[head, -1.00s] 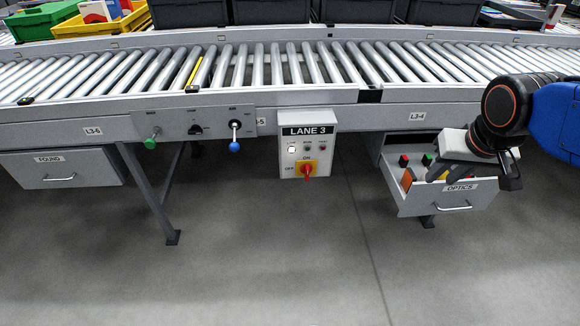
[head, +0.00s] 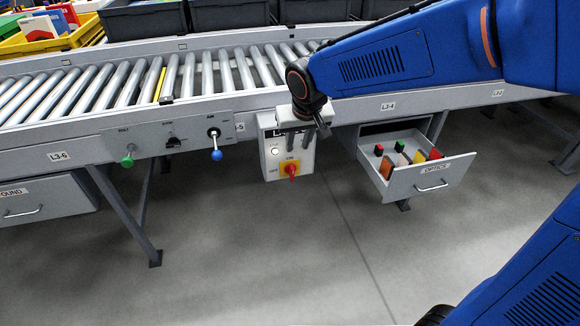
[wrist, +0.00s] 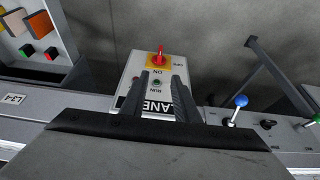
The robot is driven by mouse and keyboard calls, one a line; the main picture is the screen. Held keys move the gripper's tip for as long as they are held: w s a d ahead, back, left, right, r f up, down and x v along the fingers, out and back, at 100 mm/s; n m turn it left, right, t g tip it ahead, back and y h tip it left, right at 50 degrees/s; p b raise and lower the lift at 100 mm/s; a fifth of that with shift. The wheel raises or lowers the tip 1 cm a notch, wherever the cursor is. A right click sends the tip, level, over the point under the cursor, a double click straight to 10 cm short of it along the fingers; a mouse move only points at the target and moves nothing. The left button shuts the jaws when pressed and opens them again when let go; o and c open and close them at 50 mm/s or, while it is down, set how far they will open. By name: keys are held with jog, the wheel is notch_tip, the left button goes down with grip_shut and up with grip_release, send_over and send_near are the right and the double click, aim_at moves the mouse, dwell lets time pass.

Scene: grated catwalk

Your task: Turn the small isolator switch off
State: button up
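The small isolator switch (head: 291,171) is a red rotary handle on a yellow plate, low on the grey LANE 3 box (head: 270,148) under the conveyor edge. Its handle stands upright, in line with the ON label above it; OFF is marked to the left. In the wrist view the red handle (wrist: 159,56) shows upside down, beyond my fingertips. My gripper (head: 315,133) is in front of the upper right of the box, above the switch and apart from it. In the wrist view my gripper (wrist: 163,78) has its two fingers apart with nothing between them. The fingers hide part of the box's lettering and lamps.
An open OPTICS drawer (head: 431,184) holding several coloured blocks juts out right of the box. Left are a blue-ball lever (head: 216,154), a black knob (head: 173,141) and a green knob (head: 127,161). The floor in front is clear.

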aim_at(292, 168)
jog(key=x, duration=1.5)
jog(key=shift+w+f, duration=0.1)
grip_shut()
